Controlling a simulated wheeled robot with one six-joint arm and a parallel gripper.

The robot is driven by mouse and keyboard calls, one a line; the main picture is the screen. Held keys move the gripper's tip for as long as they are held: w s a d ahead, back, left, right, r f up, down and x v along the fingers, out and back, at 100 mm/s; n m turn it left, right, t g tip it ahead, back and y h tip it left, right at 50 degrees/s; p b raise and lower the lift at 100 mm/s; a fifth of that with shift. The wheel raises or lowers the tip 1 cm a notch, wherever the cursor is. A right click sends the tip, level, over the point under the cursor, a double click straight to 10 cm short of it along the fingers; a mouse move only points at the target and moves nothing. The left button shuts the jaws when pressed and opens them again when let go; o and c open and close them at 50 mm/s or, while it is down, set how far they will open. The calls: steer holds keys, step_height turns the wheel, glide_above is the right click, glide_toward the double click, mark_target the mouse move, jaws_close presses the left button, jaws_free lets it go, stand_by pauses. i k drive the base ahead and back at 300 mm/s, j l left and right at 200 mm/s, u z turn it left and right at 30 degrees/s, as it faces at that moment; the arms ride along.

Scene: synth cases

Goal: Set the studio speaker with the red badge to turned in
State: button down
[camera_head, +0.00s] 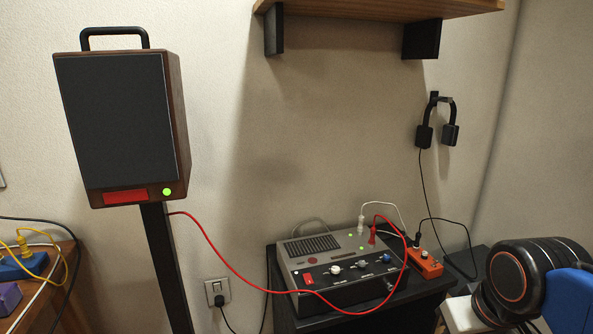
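The studio speaker (117,115) is a brown wooden box with a dark grey front and a black handle (115,35) on top. Its red badge (125,197) and a lit green light (168,191) are at the bottom of the front. It stands on a black post (166,270) at the left. The front faces towards me, and a narrow strip of its right side shows. My gripper is not in view; what looks like part of my arm, black and blue with an orange ring, shows at the lower right, well apart from the speaker.
A red cable (240,283) runs from behind the speaker to a grey-black mixer (345,268) on a dark stand. An orange box (426,264) sits beside it. Headphones (437,120) hang on the wall below a wooden shelf (370,8). A wooden table (50,290) with cables stands lower left.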

mark_target(125, 110)
steer(key=u, duration=1.25)
